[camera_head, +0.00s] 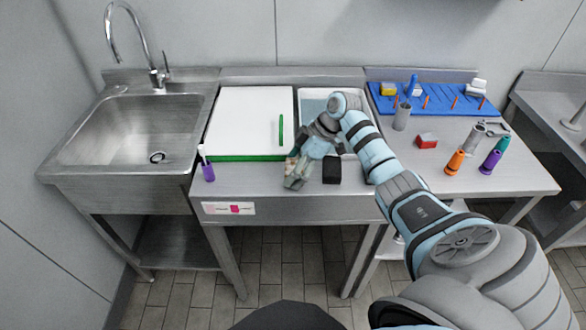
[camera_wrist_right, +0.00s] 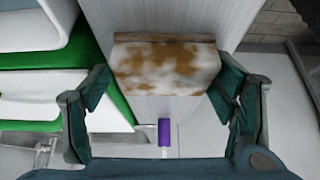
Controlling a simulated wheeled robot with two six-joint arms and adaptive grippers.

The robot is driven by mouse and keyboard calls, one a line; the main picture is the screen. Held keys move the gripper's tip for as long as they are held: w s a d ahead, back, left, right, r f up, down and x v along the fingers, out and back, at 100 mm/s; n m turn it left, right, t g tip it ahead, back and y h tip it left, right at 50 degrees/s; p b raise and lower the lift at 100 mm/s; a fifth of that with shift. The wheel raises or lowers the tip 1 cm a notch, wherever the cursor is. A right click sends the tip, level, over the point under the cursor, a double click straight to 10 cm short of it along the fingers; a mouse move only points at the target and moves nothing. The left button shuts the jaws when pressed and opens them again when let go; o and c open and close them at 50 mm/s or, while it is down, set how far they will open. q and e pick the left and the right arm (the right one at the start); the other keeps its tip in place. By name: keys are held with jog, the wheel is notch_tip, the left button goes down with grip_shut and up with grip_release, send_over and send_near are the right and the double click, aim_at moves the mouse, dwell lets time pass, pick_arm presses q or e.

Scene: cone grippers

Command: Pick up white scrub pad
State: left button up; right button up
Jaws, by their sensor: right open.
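A white pad-like block with brown stains (camera_wrist_right: 165,66) shows in the right wrist view, with a brown strip along its upper edge. It lies between the two spread fingers of my right gripper (camera_wrist_right: 160,100), with its right edge close to the right finger. I cannot tell whether they touch. In the head view my right gripper (camera_head: 294,178) is low over the front of the counter, just right of the green-edged white board; the gripper largely hides the block there. My right gripper is open. My left gripper is out of view.
A black block (camera_head: 331,170) stands right beside the gripper. A purple-handled brush (camera_head: 207,168) is to the left, near the sink (camera_head: 131,132). The white board (camera_head: 247,118) and a tray (camera_head: 312,93) lie behind. Tools and bottles stand at right around a blue mat (camera_head: 440,102).

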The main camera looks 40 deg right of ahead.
jog(key=shift+s, duration=0.2)
jog(key=shift+s+r, duration=0.1)
jog(key=shift+c, duration=1.2)
jog(key=c, duration=0.4)
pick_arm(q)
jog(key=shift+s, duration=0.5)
